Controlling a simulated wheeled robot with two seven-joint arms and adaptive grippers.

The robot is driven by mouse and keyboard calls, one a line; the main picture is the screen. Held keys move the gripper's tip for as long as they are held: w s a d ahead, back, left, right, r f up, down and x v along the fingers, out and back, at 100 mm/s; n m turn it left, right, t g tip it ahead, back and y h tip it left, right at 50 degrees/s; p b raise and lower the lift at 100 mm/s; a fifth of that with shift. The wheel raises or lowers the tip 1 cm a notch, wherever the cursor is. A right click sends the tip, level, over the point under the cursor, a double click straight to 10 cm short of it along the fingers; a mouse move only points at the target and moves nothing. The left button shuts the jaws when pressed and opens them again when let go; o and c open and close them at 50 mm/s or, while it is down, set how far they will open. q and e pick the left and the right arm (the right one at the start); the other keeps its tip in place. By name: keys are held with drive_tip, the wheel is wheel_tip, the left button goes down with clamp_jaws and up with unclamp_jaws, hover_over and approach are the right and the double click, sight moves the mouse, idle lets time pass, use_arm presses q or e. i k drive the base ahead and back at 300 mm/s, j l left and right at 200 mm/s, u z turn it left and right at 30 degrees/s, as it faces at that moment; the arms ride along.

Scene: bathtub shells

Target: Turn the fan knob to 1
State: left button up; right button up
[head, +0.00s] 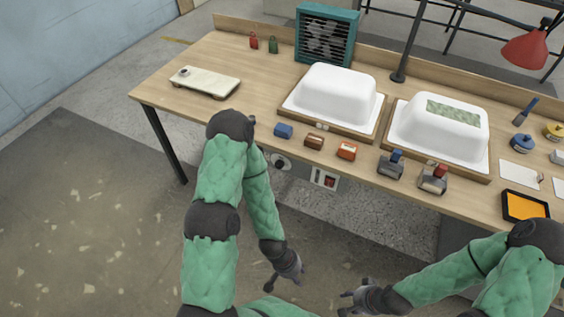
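A teal box fan (327,36) with a dark grille stands at the back of the wooden workbench. A round dark knob on a pale plate (281,162) sits on the bench's front side, partly covered by my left arm. Its pointer and markings are too small to read. My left gripper (286,284) hangs low in front of the bench, below the knob and apart from it, with its fingers spread and empty. My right gripper (351,296) is low near the bottom middle, also apart from everything, with its fingers spread and empty.
A switch box (325,179) with red is on the bench front, right of the knob. Two white tub shells (331,96) (437,130) stand on the bench. Several small blocks and tools (347,151) line its front edge. The floor before the bench is clear.

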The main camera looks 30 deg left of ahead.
sight(280, 164)
drive_tip(key=j+z, duration=0.15)
drive_tip(key=j, duration=0.55)
drive_tip(key=j+z, duration=0.1)
drive_tip(key=j, duration=0.6)
drive_tip(key=j+z, duration=0.15)
drive_tip(key=j, duration=0.55)
drive_tip(key=j+z, duration=0.15)
drive_tip(key=j, duration=0.6)
drive_tip(key=k+j+z, duration=0.1)
drive_tip(key=j, duration=0.55)
